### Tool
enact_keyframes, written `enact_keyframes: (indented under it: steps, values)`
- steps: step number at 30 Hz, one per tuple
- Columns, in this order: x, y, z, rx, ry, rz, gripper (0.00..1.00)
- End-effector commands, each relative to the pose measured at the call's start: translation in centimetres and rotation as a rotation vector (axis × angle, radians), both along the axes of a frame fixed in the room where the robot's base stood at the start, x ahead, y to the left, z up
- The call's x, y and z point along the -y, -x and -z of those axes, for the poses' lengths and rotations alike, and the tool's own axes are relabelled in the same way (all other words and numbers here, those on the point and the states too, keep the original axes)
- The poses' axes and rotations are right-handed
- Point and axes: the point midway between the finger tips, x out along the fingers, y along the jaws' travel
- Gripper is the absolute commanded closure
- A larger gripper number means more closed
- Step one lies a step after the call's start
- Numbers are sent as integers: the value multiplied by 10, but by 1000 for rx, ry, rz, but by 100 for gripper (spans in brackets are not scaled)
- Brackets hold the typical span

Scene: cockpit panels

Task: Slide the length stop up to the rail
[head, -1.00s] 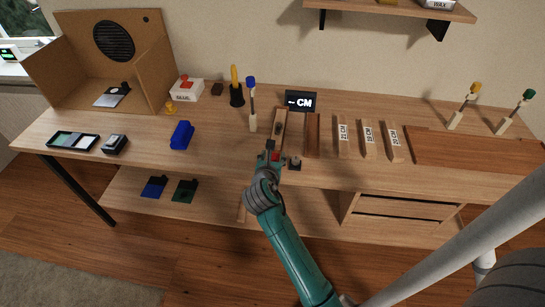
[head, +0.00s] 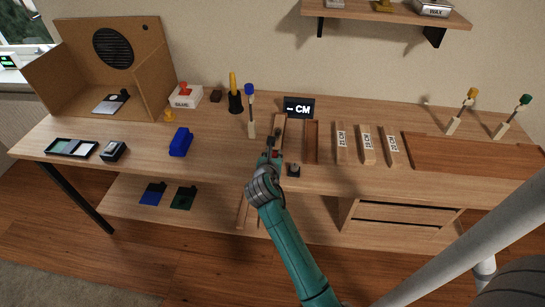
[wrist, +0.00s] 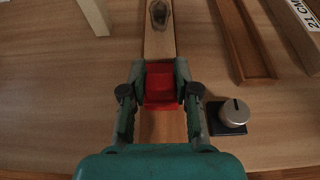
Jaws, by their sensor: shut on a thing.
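A red block (wrist: 162,85), which I take to be the length stop, sits between my fingers on a narrow wooden strip (wrist: 163,125). My gripper (wrist: 160,88) is shut on it from both sides. In the head view my gripper (head: 274,150) is over the front half of the bench, and the red block shows only as a speck there. A light wooden piece with a dark knot (wrist: 159,14) lies straight ahead of the block, its near end at or very close to the block. I cannot tell whether they touch. I cannot single out the rail with certainty.
A knob on a dark base (wrist: 233,113) stands close to the right of my gripper. A brown wooden channel (head: 311,140) and several labelled wooden blocks (head: 367,145) lie further right. A CM display (head: 298,107) and a blue-topped post (head: 250,112) stand behind.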

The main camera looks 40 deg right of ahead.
Motion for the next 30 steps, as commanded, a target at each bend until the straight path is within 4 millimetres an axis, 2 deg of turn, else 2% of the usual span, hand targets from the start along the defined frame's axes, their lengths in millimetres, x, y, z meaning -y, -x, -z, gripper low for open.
enact_keyframes:
  steps: [1, 3, 4, 13, 17, 30]
  values:
    - [0, 0, 0, 0, 0, -1, 63]
    - [0, 0, 0, 0, 0, -1, 45]
    - [0, 0, 0, 0, 0, 0, 44]
    - [-1, 1, 0, 0, 0, 0, 44]
    - [-9, 5, -4, -1, 0, -1, 44]
    - [-68, 52, -35, 0, 0, -3, 44]
